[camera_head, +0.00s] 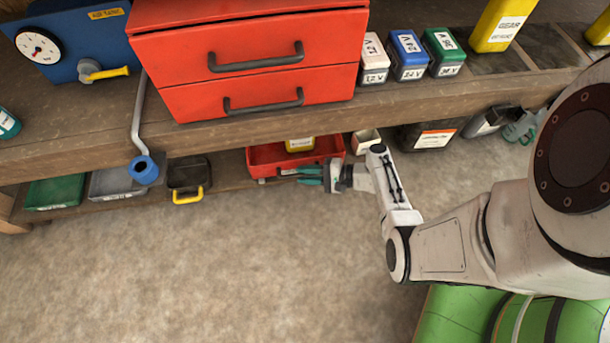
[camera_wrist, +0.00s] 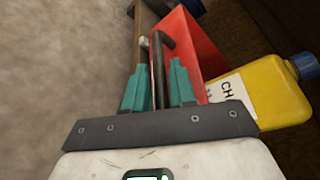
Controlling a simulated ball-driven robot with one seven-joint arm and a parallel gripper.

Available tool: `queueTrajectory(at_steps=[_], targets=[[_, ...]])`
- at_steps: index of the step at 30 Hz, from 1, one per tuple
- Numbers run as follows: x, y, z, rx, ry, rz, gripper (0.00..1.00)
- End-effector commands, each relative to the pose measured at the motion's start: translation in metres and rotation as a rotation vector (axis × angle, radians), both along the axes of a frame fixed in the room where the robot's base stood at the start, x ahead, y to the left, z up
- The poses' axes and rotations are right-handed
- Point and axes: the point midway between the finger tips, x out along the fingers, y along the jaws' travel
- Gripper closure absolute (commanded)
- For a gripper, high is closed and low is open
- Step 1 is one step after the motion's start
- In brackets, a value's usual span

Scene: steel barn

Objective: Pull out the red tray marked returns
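The red tray (camera_head: 333,148) sits on the low shelf, under the workbench, with a yellow bottle (camera_head: 300,145) in it. Its marking is too small to read. In the wrist view, the tray's red wall (camera_wrist: 199,45) and a dark bar handle (camera_wrist: 158,62) show. My gripper (camera_head: 302,174) is at the tray's front. In the wrist view, the teal fingers of my gripper (camera_wrist: 157,78) stand on either side of the handle bar, with gaps showing, so it looks open around the bar. The bottle (camera_wrist: 265,95) is right of the fingers.
The workbench edge (camera_head: 215,126) overhangs the tray. Left along the low shelf are a black tray with a yellow handle (camera_head: 188,196), a grey tray (camera_head: 112,184) and a green tray (camera_head: 55,192). A small white box (camera_head: 364,141) is just right. The floor (camera_head: 220,270) in front is clear.

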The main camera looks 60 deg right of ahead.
Motion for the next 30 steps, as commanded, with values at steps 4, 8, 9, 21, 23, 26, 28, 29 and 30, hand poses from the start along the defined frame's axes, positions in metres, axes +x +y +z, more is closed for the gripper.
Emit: queueTrajectory(at_steps=[4,8,9,21,23,26,28,29,30], targets=[[0.0054,0.0022,-0.0014,0.001,0.001,0.0,0.75],[0.0058,0.0023,-0.001,0.001,0.001,0.0,0.75],[0.0058,0.0024,-0.001,0.001,0.001,0.0,0.75],[0.0054,0.0022,-0.0012,0.0,0.001,0.001,1.0],[0.0054,0.0022,-0.0012,0.0,0.001,0.001,1.0],[0.0052,0.0022,-0.0012,0.0,0.001,0.001,1.0],[0.0052,0.0022,-0.0012,0.0,0.001,0.001,1.0],[0.0052,0.0022,-0.0012,0.0,0.001,0.001,1.0],[0.0052,0.0022,-0.0012,0.0,0.001,0.001,1.0]])
